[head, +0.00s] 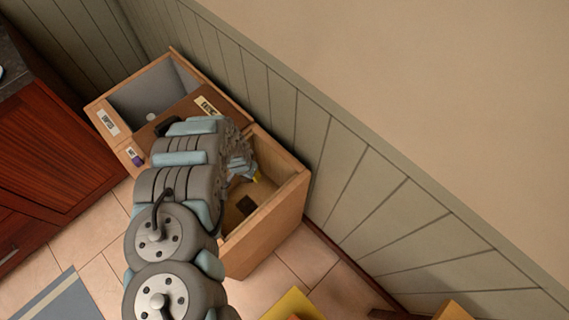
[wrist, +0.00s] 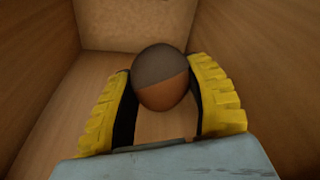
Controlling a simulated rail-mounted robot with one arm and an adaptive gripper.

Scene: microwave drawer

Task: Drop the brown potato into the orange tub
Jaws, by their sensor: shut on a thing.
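The brown potato (wrist: 161,92) is between the two yellow-padded fingers of my gripper (wrist: 162,73) in the wrist view. Its upper half is in shadow and its lower part is lit reddish brown. My gripper is shut on it inside a wooden compartment, with the compartment floor and walls around it. In the head view my gripper (head: 255,178) reaches into the right-hand wooden box (head: 290,196), mostly hidden by my arm, and the potato is hidden there. I cannot identify an orange tub for sure in either view.
A second compartment with a grey inside (head: 150,95) lies at upper left, a pale round thing in it. A panelled wall (head: 340,160) runs close behind the boxes. A red-brown cabinet (head: 50,150) stands at left. A yellow-orange item (head: 292,304) is cut off at the bottom edge.

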